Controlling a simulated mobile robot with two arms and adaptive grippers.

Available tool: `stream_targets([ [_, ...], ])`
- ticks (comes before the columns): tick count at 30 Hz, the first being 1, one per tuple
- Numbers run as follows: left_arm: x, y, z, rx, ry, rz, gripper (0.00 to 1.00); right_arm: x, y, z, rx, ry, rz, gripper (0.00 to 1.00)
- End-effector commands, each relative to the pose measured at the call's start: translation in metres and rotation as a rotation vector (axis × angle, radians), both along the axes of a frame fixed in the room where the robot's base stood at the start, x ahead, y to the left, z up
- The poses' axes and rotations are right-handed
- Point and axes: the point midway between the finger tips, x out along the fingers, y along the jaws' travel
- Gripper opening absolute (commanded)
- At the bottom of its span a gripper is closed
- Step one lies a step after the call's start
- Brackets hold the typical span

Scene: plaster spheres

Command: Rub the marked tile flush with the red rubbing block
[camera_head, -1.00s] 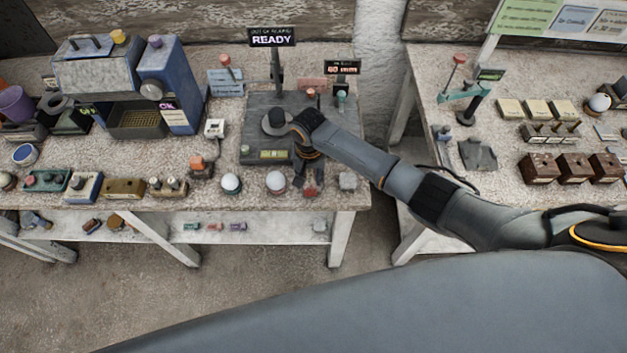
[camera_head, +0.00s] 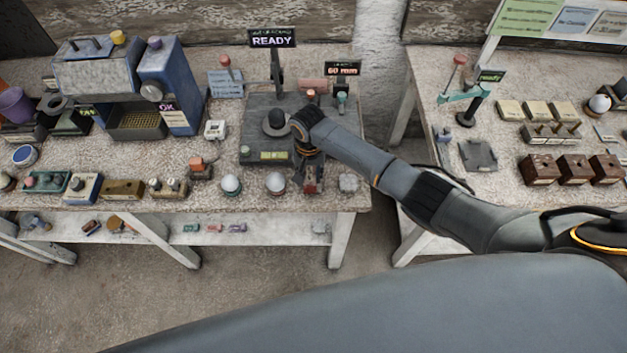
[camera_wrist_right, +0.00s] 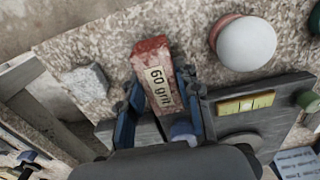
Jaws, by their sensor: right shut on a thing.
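My right gripper (camera_head: 312,178) is at the front right of the dark grey plate on the left bench. In the right wrist view its blue fingers (camera_wrist_right: 160,98) are shut on the red rubbing block (camera_wrist_right: 151,72), which carries a "60 grit" label. The block is partly hidden by the gripper in the head view (camera_head: 312,187). A pale grey rough piece (camera_head: 348,182) lies just right of the gripper, and it also shows in the wrist view (camera_wrist_right: 86,81). I cannot tell which thing is the marked tile. My left gripper is out of view.
Two white spheres (camera_head: 231,184) (camera_head: 275,182) in holders stand left of the gripper at the bench front. The dark plate (camera_head: 256,108) carries a dark round knob (camera_head: 277,120) and a yellow gauge (camera_head: 273,155). A "READY" sign (camera_head: 272,38) stands behind. A gap separates the right bench.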

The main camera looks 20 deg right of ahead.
Motion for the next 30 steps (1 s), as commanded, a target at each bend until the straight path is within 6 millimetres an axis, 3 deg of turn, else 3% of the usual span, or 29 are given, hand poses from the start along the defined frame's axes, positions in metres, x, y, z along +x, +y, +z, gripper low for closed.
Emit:
stream_targets([
  [4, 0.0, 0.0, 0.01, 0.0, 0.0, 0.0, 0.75, -0.012, 0.003, 0.002, 0.001, 0.003, 0.0, 0.0],
  [19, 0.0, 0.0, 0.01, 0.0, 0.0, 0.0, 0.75, -0.034, 0.009, -0.002, 0.001, 0.003, 0.0, 0.0],
  [30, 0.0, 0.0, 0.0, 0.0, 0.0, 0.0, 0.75, -0.018, 0.004, -0.002, 0.0, 0.002, -0.002, 0.0],
])
